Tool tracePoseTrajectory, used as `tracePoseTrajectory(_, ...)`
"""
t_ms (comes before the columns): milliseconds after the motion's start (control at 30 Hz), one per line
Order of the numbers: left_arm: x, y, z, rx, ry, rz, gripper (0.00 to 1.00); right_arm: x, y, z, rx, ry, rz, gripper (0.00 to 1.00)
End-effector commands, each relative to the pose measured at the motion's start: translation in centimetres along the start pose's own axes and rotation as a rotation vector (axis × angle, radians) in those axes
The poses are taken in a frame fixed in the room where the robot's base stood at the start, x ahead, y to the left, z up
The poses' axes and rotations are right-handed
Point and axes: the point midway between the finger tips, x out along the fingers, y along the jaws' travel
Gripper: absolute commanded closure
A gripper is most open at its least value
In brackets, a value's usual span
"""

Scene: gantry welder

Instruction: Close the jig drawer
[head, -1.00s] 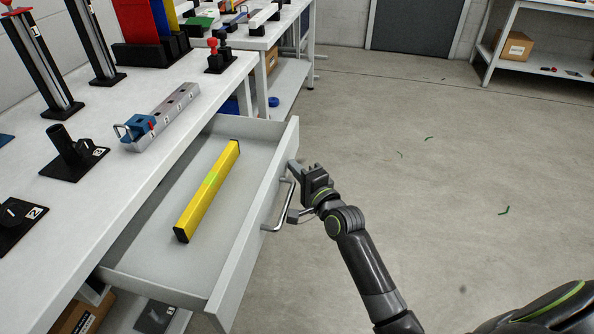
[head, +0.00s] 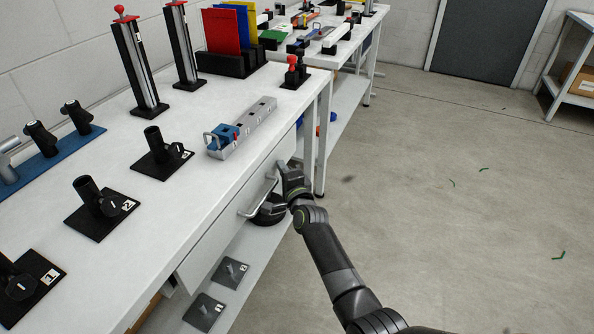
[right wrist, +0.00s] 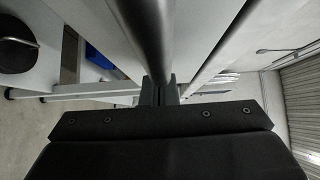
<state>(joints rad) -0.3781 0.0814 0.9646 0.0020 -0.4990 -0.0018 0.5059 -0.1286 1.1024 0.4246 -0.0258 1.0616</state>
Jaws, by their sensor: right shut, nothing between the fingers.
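The jig drawer (head: 218,232) is in under the white bench top in the head view, and its inside no longer shows. Its front lies along the bench edge; I cannot tell whether it is fully flush. The metal bar handle (head: 262,198) is on the drawer front. My right gripper (head: 283,170) is shut and empty at the drawer front, by the far end of the handle. In the right wrist view the shut fingers (right wrist: 160,92) point at the pale front, with a dark bar (right wrist: 148,40) close ahead. My left gripper is not in view.
The bench top (head: 180,215) holds a grey rail with a blue clamp (head: 240,128), black numbered stands (head: 100,208) and tall posts (head: 140,65). A lower shelf (head: 245,250) holds dark plates (head: 230,272).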

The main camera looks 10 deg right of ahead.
Motion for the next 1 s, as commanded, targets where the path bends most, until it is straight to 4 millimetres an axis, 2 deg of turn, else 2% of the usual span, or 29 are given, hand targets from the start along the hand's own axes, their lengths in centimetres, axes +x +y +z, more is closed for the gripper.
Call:
tracePoseTrajectory(367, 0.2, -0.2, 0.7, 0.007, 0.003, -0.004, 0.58, 1.8, -0.1, 1.8, 0.001, 0.000, 0.000, 1.00)
tracePoseTrajectory(1000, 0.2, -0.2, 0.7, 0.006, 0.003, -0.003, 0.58, 2.1, -0.5, 2.2, 0.003, -0.003, -0.006, 1.00)
